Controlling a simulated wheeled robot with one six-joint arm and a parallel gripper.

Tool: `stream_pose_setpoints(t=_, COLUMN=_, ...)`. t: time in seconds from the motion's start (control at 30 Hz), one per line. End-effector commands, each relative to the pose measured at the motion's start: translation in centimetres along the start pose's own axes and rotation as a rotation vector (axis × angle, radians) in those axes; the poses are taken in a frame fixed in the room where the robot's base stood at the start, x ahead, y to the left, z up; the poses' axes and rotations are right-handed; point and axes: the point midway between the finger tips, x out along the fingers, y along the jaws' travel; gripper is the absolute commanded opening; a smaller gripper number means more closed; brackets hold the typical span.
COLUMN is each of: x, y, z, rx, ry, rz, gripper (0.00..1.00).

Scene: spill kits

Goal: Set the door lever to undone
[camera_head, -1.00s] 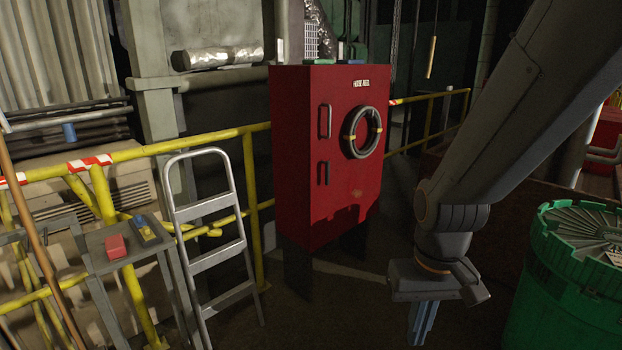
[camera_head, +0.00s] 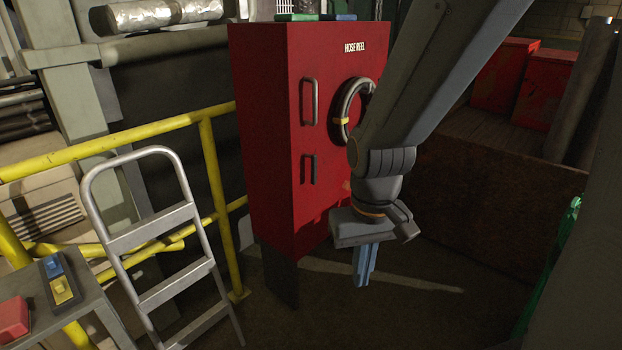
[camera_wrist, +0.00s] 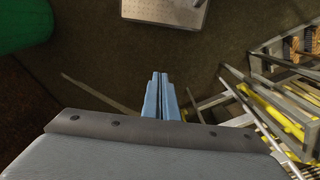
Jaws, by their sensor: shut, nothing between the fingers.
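The red hose reel cabinet (camera_head: 265,130) stands upright in the middle of the head view, its door apparently closed. I cannot tell for sure which is the door lever. My gripper (camera_head: 364,284) points down in front of the cabinet's lower right part, right of and below both handles and apart from them. Its blue fingers are together and empty, also in the wrist view (camera_wrist: 160,76).
A metal stepladder (camera_head: 150,240) and yellow railing (camera_head: 212,170) stand left of the cabinet. A small table (camera_head: 85,320) with a red block (camera_head: 13,318) is at the lower left. A green drum (camera_wrist: 25,25) shows in the wrist view. Floor before the cabinet looks clear.

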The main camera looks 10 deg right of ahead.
Motion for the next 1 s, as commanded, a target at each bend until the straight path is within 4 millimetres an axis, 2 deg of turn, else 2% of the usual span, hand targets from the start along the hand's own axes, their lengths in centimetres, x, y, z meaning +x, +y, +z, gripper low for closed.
stream_pose_setpoints(t=0.2, x=0.2, y=0.1, z=-0.3, rx=-0.009, ry=0.007, rz=0.002, gripper=0.00)
stream_pose_setpoints(t=0.27, x=0.6, y=0.4, z=-1.2, rx=-0.033, ry=0.029, rz=0.007, gripper=0.00)
stream_pose_setpoints(t=0.33, x=1.4, y=0.8, z=-3.2, rx=-0.090, ry=0.077, rz=0.020, gripper=0.00)
stream_pose_setpoints(t=0.37, x=2.0, y=1.1, z=-4.4, rx=-0.126, ry=0.105, rz=0.028, gripper=0.00)
stream_pose_setpoints(t=0.47, x=3.9, y=2.4, z=-9.6, rx=-0.286, ry=0.233, rz=0.071, gripper=0.00)
stream_pose_setpoints(t=0.6, x=6.4, y=4.0, z=-17.9, rx=-0.571, ry=0.452, rz=0.166, gripper=0.00)
stream_pose_setpoints(t=0.7, x=7.8, y=4.5, z=-23.3, rx=-0.772, ry=0.609, rz=0.251, gripper=0.00)
stream_pose_setpoints(t=0.8, x=8.7, y=4.6, z=-27.8, rx=-0.964, ry=0.767, rz=0.349, gripper=0.00)
stream_pose_setpoints(t=0.9, x=9.5, y=4.3, z=-31.4, rx=-1.139, ry=0.925, rz=0.461, gripper=0.00)
stream_pose_setpoints(t=1.0, x=9.9, y=3.8, z=-33.9, rx=-1.284, ry=1.083, rz=0.588, gripper=0.00)
